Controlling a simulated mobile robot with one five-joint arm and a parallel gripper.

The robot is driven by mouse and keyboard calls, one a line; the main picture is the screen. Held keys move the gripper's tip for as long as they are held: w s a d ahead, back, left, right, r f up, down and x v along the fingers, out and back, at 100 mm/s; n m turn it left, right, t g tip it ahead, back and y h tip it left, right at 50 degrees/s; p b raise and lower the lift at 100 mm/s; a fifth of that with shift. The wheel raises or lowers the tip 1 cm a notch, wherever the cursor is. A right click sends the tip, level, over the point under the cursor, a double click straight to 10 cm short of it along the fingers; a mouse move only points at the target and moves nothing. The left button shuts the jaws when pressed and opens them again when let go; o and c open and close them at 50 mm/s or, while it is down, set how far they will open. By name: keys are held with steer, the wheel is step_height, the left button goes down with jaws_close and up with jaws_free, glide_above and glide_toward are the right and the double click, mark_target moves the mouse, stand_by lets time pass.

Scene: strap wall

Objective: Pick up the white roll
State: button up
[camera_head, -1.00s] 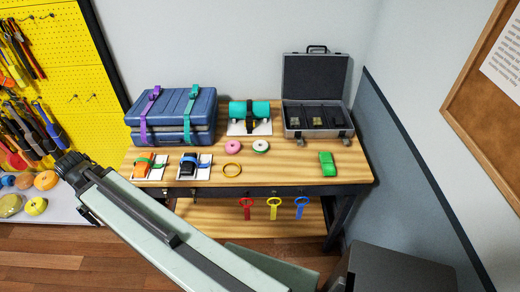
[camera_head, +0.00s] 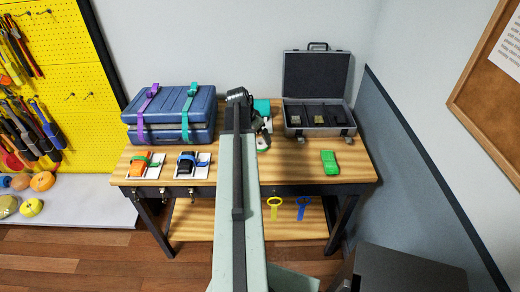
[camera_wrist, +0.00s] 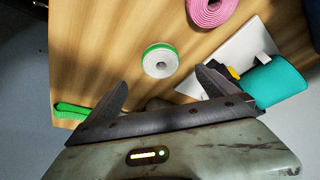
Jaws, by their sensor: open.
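The white roll (camera_wrist: 158,61), with a green outer band and a small centre hole, lies flat on the wooden table in the wrist view. In the head view only part of it (camera_head: 263,149) shows, beside my arm. My gripper (camera_wrist: 162,82) is open and empty, its two dark fingers spread wide. The roll appears between and just beyond the fingertips, apart from both. In the head view my gripper (camera_head: 264,127) hangs over the middle of the table, largely hidden by my arm. Its height above the roll is hard to tell.
A pink roll (camera_wrist: 207,10) lies near the white one. A teal cylinder (camera_wrist: 276,83) is strapped on a white board. A green strap bundle (camera_head: 330,162), an open grey case (camera_head: 318,115) and blue cases (camera_head: 170,115) are on the table. Bare wood surrounds the white roll.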

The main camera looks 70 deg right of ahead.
mark_target(261, 143)
steer(key=b+x, duration=0.2)
steer(key=x, duration=0.1)
steer(key=b+x, duration=0.3)
steer(key=shift+w+f, duration=0.15)
steer(key=shift+f, duration=0.25)
steer(key=shift+r, duration=0.2)
steer(key=c, duration=0.9)
